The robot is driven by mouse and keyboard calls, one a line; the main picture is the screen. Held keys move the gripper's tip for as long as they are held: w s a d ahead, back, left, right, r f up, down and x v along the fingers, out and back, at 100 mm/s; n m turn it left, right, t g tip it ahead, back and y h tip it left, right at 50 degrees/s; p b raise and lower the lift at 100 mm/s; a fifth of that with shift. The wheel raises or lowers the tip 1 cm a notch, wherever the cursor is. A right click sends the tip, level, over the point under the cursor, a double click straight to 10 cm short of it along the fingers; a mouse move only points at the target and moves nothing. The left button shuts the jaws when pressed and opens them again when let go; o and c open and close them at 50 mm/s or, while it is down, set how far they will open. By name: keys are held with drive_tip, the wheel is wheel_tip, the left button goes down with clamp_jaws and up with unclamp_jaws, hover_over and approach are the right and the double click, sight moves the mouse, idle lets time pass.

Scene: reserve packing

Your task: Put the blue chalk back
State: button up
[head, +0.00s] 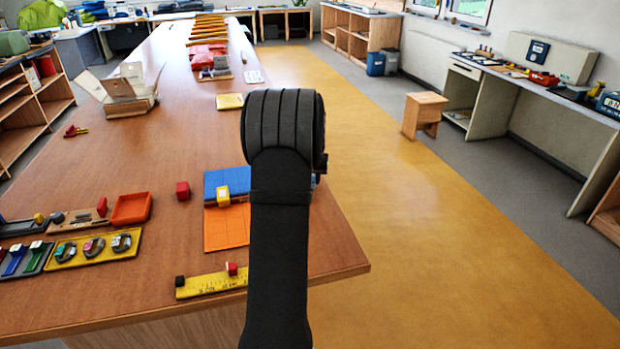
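I cannot make out any blue chalk in the head view; it may be hidden or too small to tell. My black arm rises through the middle of the view and covers part of the table's right side. My gripper does not show; it may be hidden behind the arm. A blue mat (215,181) and an orange mat (226,229) lie on the long wooden table (110,258), partly covered by my arm.
A red tray (131,208) and a yellow watch tray (66,254) are at left. An open cardboard box (128,106) stands farther back.

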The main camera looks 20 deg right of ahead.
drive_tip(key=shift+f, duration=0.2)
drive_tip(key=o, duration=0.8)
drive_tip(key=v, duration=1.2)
